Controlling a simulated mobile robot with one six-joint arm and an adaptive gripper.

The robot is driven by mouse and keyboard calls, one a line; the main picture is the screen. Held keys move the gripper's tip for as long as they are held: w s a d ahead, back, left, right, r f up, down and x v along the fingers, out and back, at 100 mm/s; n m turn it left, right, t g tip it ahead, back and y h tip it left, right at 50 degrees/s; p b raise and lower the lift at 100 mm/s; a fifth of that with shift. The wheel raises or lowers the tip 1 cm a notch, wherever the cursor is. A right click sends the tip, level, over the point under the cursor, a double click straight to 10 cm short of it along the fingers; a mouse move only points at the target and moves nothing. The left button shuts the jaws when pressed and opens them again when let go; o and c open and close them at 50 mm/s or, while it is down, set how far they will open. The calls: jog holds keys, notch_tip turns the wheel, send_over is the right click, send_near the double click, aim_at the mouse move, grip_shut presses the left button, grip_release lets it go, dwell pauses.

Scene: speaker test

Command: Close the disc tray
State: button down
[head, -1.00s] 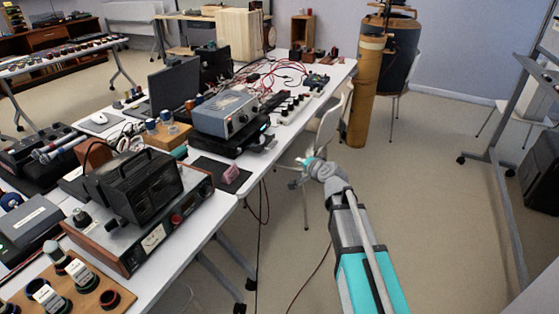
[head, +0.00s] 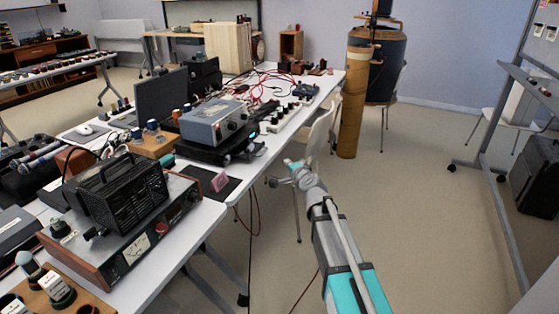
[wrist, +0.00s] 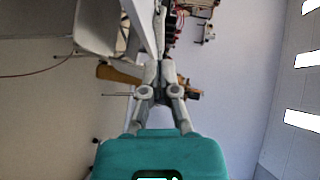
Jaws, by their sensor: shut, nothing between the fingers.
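A flat black device (head: 208,151) lies on the white table under a blue-grey instrument (head: 213,122). It has a small lit display on its front side, and it is the most likely holder of the disc tray. I cannot make out the tray clearly or tell how far it stands out. My gripper (head: 289,163) is off the table's right edge, over the floor, to the right of the device and apart from it. In the wrist view my gripper (wrist: 160,68) is shut and empty, with the tray not recognisable there.
A radio-like black box (head: 125,197) sits on a wood-sided unit at front left. A chair (head: 318,136) stands close behind my gripper. Floor to the right is open.

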jog(key=s+a+b+x, duration=0.1)
jog(key=a+b+x, duration=0.1)
jog(key=x, duration=1)
jog(key=shift+w+a+f, duration=0.2)
jog(key=shift+a+f, duration=0.1)
jog(key=shift+a, duration=0.05)
